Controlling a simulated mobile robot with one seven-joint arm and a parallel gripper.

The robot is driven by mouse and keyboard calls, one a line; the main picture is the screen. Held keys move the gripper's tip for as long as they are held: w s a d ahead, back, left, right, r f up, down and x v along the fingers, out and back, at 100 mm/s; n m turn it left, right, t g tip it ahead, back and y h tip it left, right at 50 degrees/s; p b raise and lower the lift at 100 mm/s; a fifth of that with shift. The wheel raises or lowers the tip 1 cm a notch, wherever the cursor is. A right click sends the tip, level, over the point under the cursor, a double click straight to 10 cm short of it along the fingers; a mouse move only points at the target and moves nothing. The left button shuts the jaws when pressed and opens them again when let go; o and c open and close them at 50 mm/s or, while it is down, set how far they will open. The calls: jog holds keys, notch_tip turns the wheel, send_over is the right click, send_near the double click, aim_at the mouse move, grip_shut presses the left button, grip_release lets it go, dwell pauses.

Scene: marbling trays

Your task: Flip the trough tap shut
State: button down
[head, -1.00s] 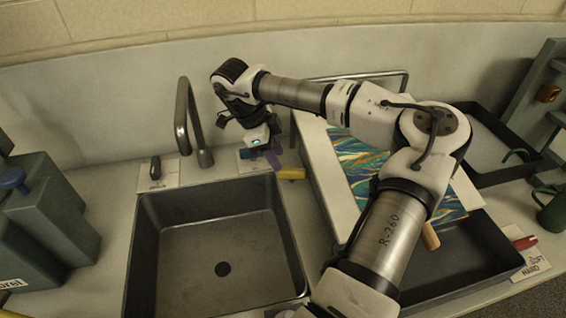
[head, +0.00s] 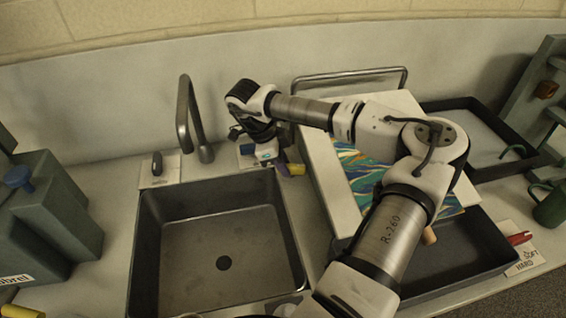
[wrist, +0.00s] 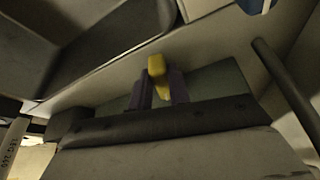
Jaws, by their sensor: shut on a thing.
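My gripper (head: 284,168), with purple fingers, points down behind the sink's back right corner. It is shut on a short yellow piece (head: 296,169). In the wrist view this yellow piece (wrist: 157,70) stands out between the two fingers; its lower part is hidden. A white plate with a blue part (head: 247,149) lies just left of the gripper, partly covered by my arm. A dark lever (head: 157,164) stands upright on a white plate left of the spout (head: 186,115). A red lever (head: 519,238) lies by a "SOFT/HARD" plate at the far right. I cannot tell which is the trough tap.
The grey sink (head: 147,250) is empty, in front of the spout. A board with a marbled sheet (head: 352,158) lies under my arm, beside dark trays (head: 470,262). Dark tanks (head: 60,215) stand at the left. A wall closes off the back.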

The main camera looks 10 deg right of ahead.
jog(key=shift+s+f+n+b, duration=0.1)
jog(key=shift+f+n+b, duration=0.15)
jog(key=shift+n+b, duration=0.75)
jog(key=shift+s+n+t+b, duration=0.15)
jog(key=shift+n+t+b, duration=0.25)
jog(key=shift+b, duration=0.8)
jog(key=shift+r+n, duration=0.3)
jog(key=c, duration=1.3)
grip_release()
jog(key=b+v, duration=0.1)
jog(key=v, duration=0.3)
jog(key=b+v, duration=0.1)
jog(key=v, duration=0.4)
jog(key=b+v, duration=0.1)
jog(key=v, duration=0.4)
jog(key=shift+s+a+f, duration=0.1)
jog(key=shift+s, duration=0.25)
jog(key=shift+f, duration=0.1)
